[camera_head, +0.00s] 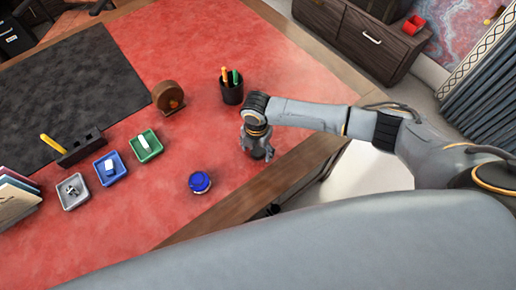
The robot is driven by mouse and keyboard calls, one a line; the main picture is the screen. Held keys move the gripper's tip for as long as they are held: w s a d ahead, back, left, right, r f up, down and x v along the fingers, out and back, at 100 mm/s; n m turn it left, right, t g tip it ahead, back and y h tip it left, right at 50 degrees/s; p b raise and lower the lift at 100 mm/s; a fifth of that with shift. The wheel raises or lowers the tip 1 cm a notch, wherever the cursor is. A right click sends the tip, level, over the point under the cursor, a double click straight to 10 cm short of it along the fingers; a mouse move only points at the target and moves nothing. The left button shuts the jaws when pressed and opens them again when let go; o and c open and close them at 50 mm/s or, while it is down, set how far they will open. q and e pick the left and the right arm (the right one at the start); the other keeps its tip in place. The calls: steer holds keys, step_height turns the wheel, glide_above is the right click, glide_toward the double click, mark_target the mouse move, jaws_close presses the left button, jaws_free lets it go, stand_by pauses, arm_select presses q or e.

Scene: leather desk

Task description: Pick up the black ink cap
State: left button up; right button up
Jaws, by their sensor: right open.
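My right gripper (258,154) reaches in from the right and points down at the red leather desk top (150,215), near the desk's right edge. Its fingers are spread apart. A small dark shape shows between and below the fingers; it may be the black ink cap, but the fingers hide most of it and I cannot tell for sure. A round blue-topped pot (200,182) stands on the red leather, left of and nearer than my right gripper. My left gripper is not in view.
A black pen cup (231,93) stands just behind my right gripper. A brown round object (168,96) stands farther left. Green (145,146), blue (110,168) and grey (73,192) trays hold small items. The red leather around the blue-topped pot is clear.

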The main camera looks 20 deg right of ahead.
steer(key=shift+f, duration=0.2)
steer(key=c, duration=0.8)
steer(key=shift+c, duration=0.3)
steer(key=shift+r, duration=0.15)
